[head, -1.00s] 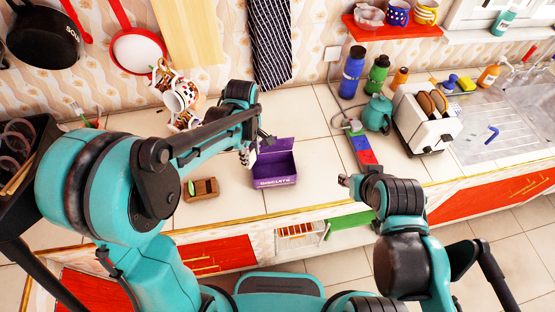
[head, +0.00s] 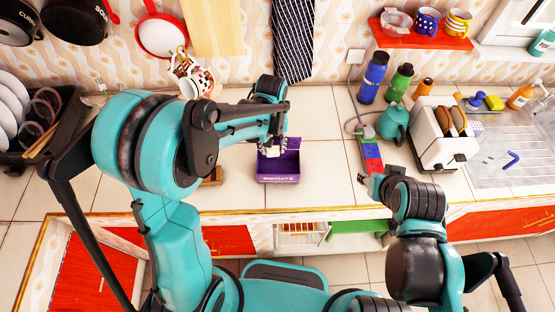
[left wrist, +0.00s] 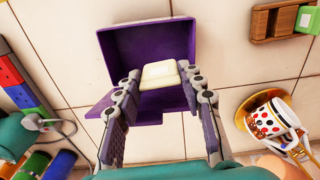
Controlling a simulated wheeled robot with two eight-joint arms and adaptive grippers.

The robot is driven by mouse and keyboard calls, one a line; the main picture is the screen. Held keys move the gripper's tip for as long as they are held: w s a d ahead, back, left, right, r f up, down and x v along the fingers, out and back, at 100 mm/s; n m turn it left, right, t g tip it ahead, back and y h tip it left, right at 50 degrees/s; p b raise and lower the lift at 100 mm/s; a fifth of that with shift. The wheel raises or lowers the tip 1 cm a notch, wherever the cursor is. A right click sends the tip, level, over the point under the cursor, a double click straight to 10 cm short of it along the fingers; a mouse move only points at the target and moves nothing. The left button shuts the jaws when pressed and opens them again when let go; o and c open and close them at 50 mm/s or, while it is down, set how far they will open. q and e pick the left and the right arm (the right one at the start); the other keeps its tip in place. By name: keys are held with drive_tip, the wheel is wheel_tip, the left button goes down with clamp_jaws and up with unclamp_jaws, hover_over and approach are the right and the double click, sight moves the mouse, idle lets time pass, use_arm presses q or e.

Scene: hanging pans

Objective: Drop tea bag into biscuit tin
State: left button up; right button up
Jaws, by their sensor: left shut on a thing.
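The purple biscuit tin (head: 279,178) stands open on the counter, with "BISCUITS" on its front. It also shows in the left wrist view (left wrist: 118,50), directly beyond the fingers. My left gripper (head: 270,148) is over the tin's left part. It is shut on a pale, squarish tea bag (left wrist: 160,75), held between the fingertips in front of the tin's opening in the left wrist view. My right gripper (head: 366,180) is near the counter's front edge, right of the tin; its fingers are too small to judge.
A small wooden box (left wrist: 285,20) stands beside the tin. A mug rack (head: 195,82) is behind my left arm. Bare tiles lie right of the tin.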

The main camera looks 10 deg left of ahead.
sight(273, 156)
use_arm(q)
wheel_tip(273, 156, down, 5)
drive_tip(key=b, duration=0.3)
drive_tip(key=o, duration=0.8)
drive_tip(key=shift+o, duration=0.2)
wheel_tip(273, 156, up, 12)
drive_tip(key=shift+r, duration=0.1)
